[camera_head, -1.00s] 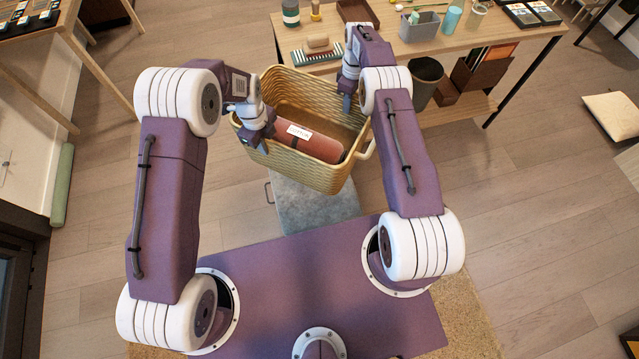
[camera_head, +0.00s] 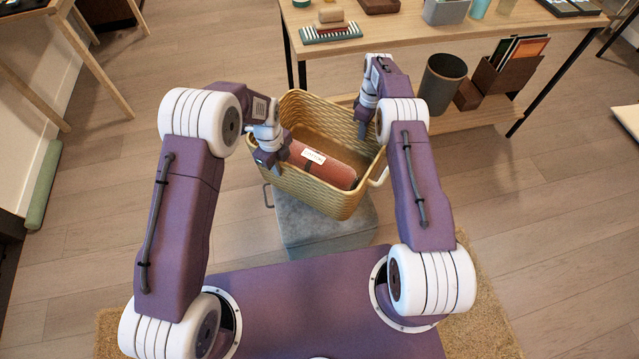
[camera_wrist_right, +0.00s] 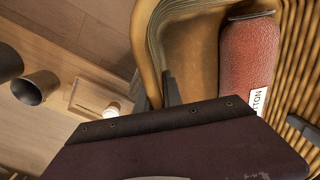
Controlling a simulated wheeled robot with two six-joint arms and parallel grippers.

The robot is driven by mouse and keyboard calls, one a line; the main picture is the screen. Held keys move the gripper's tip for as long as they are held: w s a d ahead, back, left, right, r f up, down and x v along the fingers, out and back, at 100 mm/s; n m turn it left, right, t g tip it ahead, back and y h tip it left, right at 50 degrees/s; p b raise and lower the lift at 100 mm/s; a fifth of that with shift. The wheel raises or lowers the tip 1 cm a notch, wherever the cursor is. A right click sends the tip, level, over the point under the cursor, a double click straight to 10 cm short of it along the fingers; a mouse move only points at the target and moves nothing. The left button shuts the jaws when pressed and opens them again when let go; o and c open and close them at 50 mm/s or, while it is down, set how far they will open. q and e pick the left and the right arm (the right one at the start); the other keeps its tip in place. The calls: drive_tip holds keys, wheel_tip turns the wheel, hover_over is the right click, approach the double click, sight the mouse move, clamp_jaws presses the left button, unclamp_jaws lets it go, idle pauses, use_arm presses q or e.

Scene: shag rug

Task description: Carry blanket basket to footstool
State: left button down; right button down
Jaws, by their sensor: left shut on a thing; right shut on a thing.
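The tan woven blanket basket (camera_head: 318,192) holds a rolled reddish blanket (camera_head: 325,168) with a white label. My left gripper (camera_head: 268,162) is shut on the basket's left wall. My right gripper (camera_head: 362,125) is shut on its far right wall. The grey footstool (camera_head: 305,233) shows below and in front of the basket, which hides much of its top. I cannot tell whether the basket touches it. In the right wrist view the blanket (camera_wrist_right: 248,55) lies inside the basket (camera_wrist_right: 143,40), and my own wrist covers the lower part.
A wooden table (camera_head: 430,35) with several items stands behind the basket. A dark bin (camera_head: 441,84) and brown boxes (camera_head: 500,75) sit on its lower shelf. A green roll (camera_head: 43,185) lies at the left. Wood floor is open on both sides; a shag rug (camera_head: 480,310) lies around my base.

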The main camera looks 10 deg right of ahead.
sight(282, 183)
drive_tip(key=shift+a, duration=0.1)
